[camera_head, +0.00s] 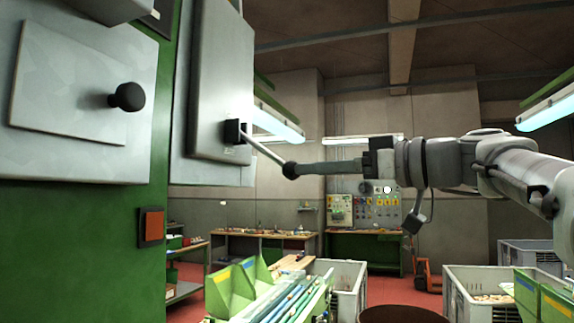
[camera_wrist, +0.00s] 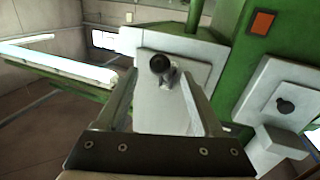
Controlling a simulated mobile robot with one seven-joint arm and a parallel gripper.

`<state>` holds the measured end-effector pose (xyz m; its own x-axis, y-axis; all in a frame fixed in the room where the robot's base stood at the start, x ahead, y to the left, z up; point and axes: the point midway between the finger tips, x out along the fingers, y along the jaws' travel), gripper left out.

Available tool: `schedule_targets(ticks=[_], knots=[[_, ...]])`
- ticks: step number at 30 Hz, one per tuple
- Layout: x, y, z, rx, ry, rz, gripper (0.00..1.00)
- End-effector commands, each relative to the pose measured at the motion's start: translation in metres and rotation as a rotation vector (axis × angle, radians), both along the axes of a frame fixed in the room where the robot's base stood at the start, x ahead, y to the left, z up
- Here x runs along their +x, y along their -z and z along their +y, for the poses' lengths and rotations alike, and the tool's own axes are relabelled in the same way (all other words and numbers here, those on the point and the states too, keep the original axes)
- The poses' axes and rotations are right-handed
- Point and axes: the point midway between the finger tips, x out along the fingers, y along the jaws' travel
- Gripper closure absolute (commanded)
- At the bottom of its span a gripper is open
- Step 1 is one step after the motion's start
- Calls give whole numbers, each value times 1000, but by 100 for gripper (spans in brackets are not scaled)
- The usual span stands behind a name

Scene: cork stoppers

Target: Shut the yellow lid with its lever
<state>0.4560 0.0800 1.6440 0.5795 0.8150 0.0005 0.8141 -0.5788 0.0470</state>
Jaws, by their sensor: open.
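No lid in view looks yellow. A grey metal lid (camera_head: 222,75) stands on the green machine at the left of the head view, and it also shows in the wrist view (camera_wrist: 150,105). Its lever (camera_head: 262,150) is a thin rod running from a black mount down to a black ball knob (camera_head: 290,170). My gripper (camera_head: 300,169) reaches in from the right with its fingertips at the knob. In the wrist view the knob (camera_wrist: 159,62) lies between the tips of my open gripper (camera_wrist: 158,75). Whether the fingers touch it I cannot tell.
A second grey panel with a black knob (camera_head: 127,97) is at the left, with an orange-red button (camera_head: 151,226) below on the green housing (camera_head: 100,250). Below stand a green tray with rods (camera_head: 285,300) and grey crates (camera_head: 480,285). The air beneath my arm looks clear.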

Motion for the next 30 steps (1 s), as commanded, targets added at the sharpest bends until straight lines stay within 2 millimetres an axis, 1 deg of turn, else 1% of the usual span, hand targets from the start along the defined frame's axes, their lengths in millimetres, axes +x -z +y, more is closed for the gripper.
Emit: schedule_targets(ticks=[1, 3, 9, 15, 22, 26, 27, 29, 30], knots=[[6, -2, 9, 1, -3, 2, 31], [14, -2, 20, 0, -3, 1, 31], [30, -1, 42, 0, 0, 1, 31], [36, 0, 50, -1, 1, 1, 31], [36, 0, 50, -1, 1, 1, 31], [36, 0, 50, 0, 1, 0, 55], [36, 0, 50, 0, 1, 0, 62], [36, 0, 50, 0, 1, 0, 73], [36, 0, 50, 0, 1, 0, 80]])
